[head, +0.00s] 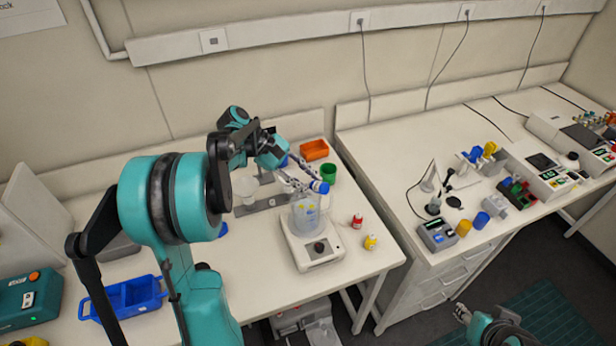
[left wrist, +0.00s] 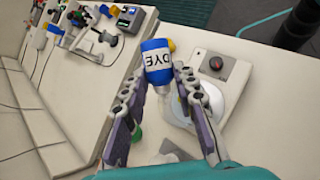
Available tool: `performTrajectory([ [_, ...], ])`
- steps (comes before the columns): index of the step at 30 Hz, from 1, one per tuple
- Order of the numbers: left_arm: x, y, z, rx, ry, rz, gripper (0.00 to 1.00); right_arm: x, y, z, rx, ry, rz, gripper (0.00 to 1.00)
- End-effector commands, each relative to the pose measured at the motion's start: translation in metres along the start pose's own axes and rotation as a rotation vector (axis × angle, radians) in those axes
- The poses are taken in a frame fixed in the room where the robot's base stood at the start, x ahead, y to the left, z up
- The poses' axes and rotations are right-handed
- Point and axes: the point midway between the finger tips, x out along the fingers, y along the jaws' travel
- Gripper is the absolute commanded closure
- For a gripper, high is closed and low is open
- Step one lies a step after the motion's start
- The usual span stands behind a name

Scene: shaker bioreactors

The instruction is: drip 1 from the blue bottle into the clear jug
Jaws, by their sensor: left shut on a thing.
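The blue bottle (head: 321,187) is held in my left gripper (head: 308,180), above the clear jug (head: 307,220). In the left wrist view the bottle (left wrist: 157,58) has a blue base and a white label reading DYE. It is tilted, with its pale nozzle end toward the jug side; the exact gap to the jug's mouth is unclear. The left fingers (left wrist: 158,76) are shut on its sides. The jug stands on a white stirrer plate (head: 322,252), with small yellow shapes showing in it. My right gripper (head: 463,314) is low at the bottom right, too small to read.
A red-labelled bottle (head: 357,221) and a yellow bottle (head: 371,242) stand right of the stirrer plate. A green cup (head: 328,172) and an orange bin (head: 314,150) are behind the jug. The table front left of the plate is clear. A second bench (head: 400,190) stands at the right.

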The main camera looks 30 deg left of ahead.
Motion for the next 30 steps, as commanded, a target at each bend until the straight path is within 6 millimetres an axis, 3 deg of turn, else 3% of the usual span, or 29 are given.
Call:
performTrajectory([
  [1,-0.006,0.003,0.009,0.018,0.045,-0.01,0.95,-0.012,0.0,-0.009,0.0,0.0,0.0,0.6],
  [3,-0.006,0.003,0.008,0.037,0.098,-0.016,0.95,-0.016,0.0,-0.012,0.0,0.0,0.0,0.6],
  [12,-0.003,0.002,0.004,0.047,0.127,-0.019,0.95,-0.015,0.0,-0.01,0.0,0.0,0.0,0.6],
  [30,0.011,-0.001,0.021,0.113,0.311,-0.049,0.95,-0.03,0.0,-0.021,0.0,0.0,0.0,0.6],
])
